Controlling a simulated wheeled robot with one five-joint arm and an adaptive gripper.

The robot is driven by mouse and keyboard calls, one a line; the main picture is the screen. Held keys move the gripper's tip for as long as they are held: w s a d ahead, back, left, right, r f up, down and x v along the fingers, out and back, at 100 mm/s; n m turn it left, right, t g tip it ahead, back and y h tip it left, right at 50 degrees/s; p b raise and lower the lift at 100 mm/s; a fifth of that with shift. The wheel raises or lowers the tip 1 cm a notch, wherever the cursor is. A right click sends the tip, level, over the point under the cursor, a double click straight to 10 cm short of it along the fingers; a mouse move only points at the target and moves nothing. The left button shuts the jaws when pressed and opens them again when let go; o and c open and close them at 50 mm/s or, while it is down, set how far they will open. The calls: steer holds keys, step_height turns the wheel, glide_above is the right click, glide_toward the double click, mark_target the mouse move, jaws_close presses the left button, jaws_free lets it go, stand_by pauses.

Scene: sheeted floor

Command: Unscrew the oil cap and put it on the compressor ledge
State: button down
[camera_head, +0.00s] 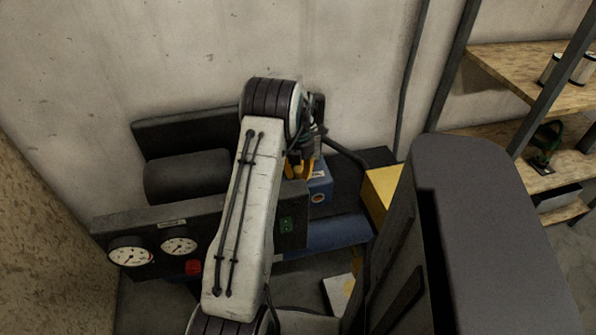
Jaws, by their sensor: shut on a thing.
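The compressor stands against the wall, with a dark front panel (207,236), a black cylinder (187,176) and a blue block (320,188) with a round fitting. My gripper (302,168) is at the near top of the blue block, partly hidden by my arm. Yellow parts show at its end. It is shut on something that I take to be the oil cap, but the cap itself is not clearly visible. I cannot tell whether it is still seated. The ledge cannot be picked out for sure; a flat dark surface (372,160) lies right of the block.
The panel carries two white gauges (130,256), a red button (193,267) and a green switch (287,224). A blue tank (325,234) lies below. A yellow box (381,190) stands at right. Wooden shelves (520,75) with cans are at far right.

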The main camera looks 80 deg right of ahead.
steer(key=c, duration=0.9)
jaws_free()
steer(key=shift+c, duration=1)
steer(key=m, duration=0.9)
steer(key=shift+m, duration=0.4)
steer(key=m, duration=0.4)
steer(key=shift+m, duration=0.3)
steer(key=m, duration=0.5)
